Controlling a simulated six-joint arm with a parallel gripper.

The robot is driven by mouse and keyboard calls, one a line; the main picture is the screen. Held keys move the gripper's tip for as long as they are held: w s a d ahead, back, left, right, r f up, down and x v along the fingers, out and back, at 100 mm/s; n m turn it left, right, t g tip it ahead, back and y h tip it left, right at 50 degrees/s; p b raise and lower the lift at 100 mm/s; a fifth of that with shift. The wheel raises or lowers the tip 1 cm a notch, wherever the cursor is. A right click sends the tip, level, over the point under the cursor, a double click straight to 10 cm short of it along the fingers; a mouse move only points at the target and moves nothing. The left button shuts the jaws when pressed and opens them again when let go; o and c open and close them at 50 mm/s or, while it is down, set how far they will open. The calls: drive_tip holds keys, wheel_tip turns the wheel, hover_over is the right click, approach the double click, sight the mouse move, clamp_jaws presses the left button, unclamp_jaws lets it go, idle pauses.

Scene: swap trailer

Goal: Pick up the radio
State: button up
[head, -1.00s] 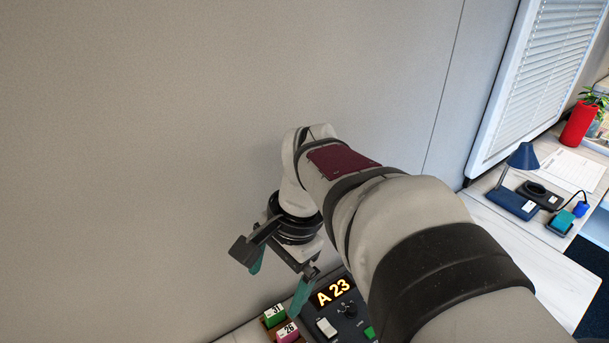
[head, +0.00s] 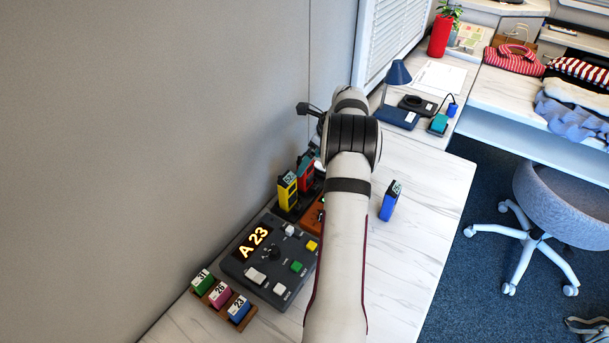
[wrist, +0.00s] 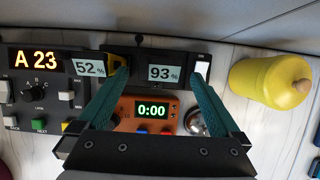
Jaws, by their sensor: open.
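In the head view a yellow handheld unit (head: 288,192) and a red one (head: 305,175) stand upright in a dark holder by the wall; they look like radios. A similar blue unit (head: 388,203) stands alone on the counter. I cannot tell which one is meant. In the wrist view their tops show as a 52% display (wrist: 89,68) and a 93% display (wrist: 163,73). My gripper (wrist: 158,76) is open, its teal fingers spread on either side of the 93% display, with nothing held. In the head view my arm mostly hides it.
A dark control panel (head: 265,262) reading A 23 and a rack of numbered blocks (head: 237,309) are left of my arm. An orange timer (wrist: 150,108), a metal dome (wrist: 196,122) and a yellow bottle-like object (wrist: 268,84) are nearby. A lamp (head: 398,74) stands behind.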

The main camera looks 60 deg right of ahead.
drive_tip(key=x, duration=0.4)
drive_tip(key=shift+w+a+f, duration=0.1)
drive_tip(key=shift+f, duration=0.05)
clamp_jaws()
